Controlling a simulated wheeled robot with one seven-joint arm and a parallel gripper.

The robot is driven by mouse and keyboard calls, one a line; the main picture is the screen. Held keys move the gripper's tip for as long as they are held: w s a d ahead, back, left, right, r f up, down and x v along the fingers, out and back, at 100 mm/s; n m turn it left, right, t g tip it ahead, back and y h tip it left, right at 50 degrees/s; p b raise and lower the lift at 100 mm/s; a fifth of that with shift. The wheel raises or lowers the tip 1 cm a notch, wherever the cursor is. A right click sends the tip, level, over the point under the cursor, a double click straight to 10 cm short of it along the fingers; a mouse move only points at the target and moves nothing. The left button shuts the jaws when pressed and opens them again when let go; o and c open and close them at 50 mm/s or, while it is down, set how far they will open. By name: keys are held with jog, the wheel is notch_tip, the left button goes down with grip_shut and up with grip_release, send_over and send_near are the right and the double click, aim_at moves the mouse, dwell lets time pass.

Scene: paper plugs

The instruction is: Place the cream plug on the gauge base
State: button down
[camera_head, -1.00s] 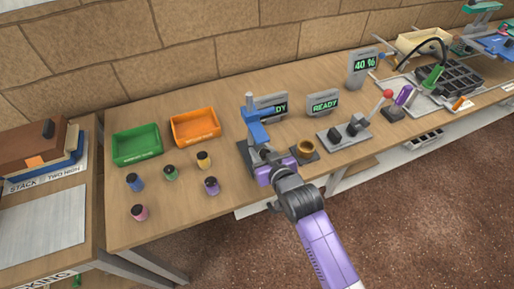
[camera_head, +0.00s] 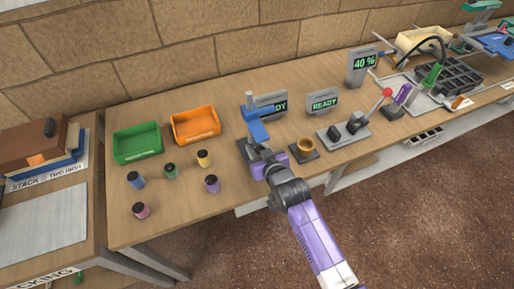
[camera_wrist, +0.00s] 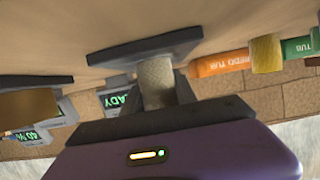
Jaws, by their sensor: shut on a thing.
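My gripper (camera_wrist: 155,95) is shut on the cream plug (camera_wrist: 155,72), which stands out between its dark fingers in the wrist view. The plug's far end meets or nearly meets the dark plate of the gauge base (camera_wrist: 110,66); I cannot tell if they touch. In the head view, the gauge base (camera_head: 242,147) is a dark plate under a blue gauge arm (camera_head: 256,122) on a grey post. My purple-and-grey wrist is at the plate's front edge there and hides the plug.
A brass ring (camera_head: 306,144) sits on a dark base just right of my gripper. A lever fixture (camera_head: 345,132) stands further right. READY displays (camera_head: 322,103) stand behind.

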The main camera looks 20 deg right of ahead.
jog(key=c, duration=1)
grip_release()
jog(key=shift+o, duration=0.2)
jog(key=shift+r, duration=0.1)
jog(key=v, duration=1.2)
